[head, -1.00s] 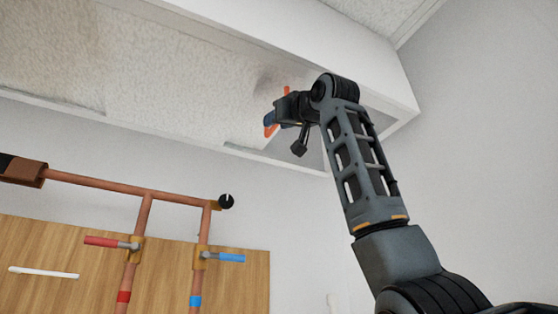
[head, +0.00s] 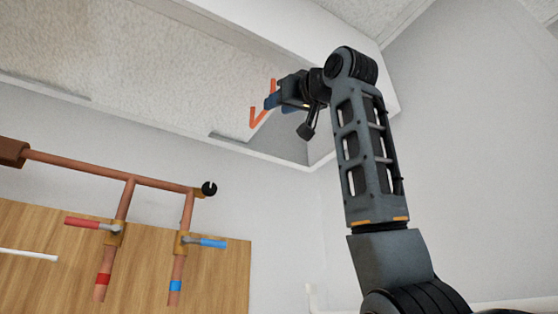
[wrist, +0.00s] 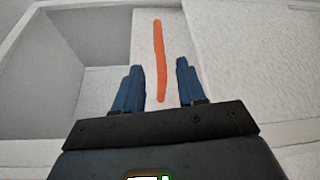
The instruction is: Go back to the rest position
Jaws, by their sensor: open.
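My gripper (head: 268,102) is raised near the open ceiling recess at the upper middle of the head view. In the wrist view its two blue fingers (wrist: 160,66) stand apart. A thin orange strip (wrist: 159,45) shows between and beyond them, with a clear gap on each side. In the head view, orange pieces (head: 257,119) show by the fingers, one bent in a V. I cannot tell what they belong to or whether they touch the fingers.
A white ceiling edge (head: 300,45) runs close above my arm. Copper pipes (head: 110,178) with a red handle (head: 83,222) and a blue handle (head: 213,243) stand before a wooden board (head: 225,285) at lower left. Bare wall lies to the right.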

